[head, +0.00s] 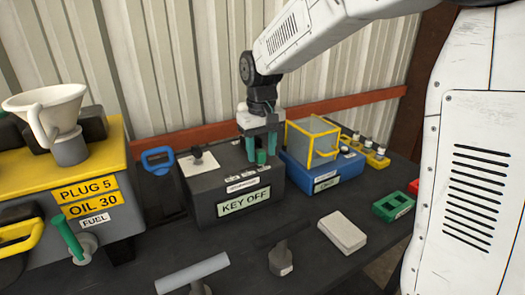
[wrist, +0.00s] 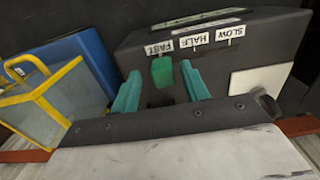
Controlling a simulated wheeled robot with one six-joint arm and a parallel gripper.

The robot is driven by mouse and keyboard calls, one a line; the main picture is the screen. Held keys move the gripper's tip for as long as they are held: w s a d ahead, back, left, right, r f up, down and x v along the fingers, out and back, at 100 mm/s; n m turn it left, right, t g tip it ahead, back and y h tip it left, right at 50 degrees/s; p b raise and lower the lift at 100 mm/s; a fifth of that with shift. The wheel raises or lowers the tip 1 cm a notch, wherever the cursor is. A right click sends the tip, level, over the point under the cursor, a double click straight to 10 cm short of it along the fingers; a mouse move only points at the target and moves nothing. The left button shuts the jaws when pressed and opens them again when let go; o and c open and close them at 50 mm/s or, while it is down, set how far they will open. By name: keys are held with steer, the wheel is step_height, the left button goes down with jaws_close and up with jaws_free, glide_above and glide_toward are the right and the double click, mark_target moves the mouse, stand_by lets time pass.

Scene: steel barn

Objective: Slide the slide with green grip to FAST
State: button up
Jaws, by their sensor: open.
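The slide's green grip (wrist: 162,71) stands on the dark control box (head: 220,190), right by the FAST label (wrist: 160,48). The HALF label (wrist: 194,40) and SLOW label (wrist: 230,32) lie to its right in the wrist view. My gripper (wrist: 160,82) is open, with one teal finger on each side of the grip and a visible gap to both. In the head view my gripper (head: 261,146) points down at the box top, and the green grip (head: 261,157) shows between and below its fingers. The grip's foot is partly hidden.
A blue box with a yellow-framed clear cover (head: 312,142) stands right of the control box. A blue handle (head: 158,160) is at its left. A yellow-topped unit with a funnel (head: 62,150) stands far left. A grey block (head: 342,232) and a green tray (head: 393,206) lie in front.

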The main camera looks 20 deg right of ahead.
mark_target(262, 150)
step_height(262, 150, up, 7)
steer(key=shift+r, duration=0.1)
stand_by(0.5)
steer(key=s+d+f+m, duration=0.1)
steer(key=s+d, duration=0.1)
steer(key=s, duration=1.3)
steer(key=s+d+f+t, duration=0.1)
steer(key=s+d+f, duration=0.1)
steer(key=s, duration=1.3)
steer(key=shift+s+d+f+m, duration=0.15)
steer(key=shift+d+m, duration=0.25)
steer(key=shift+d, duration=0.3)
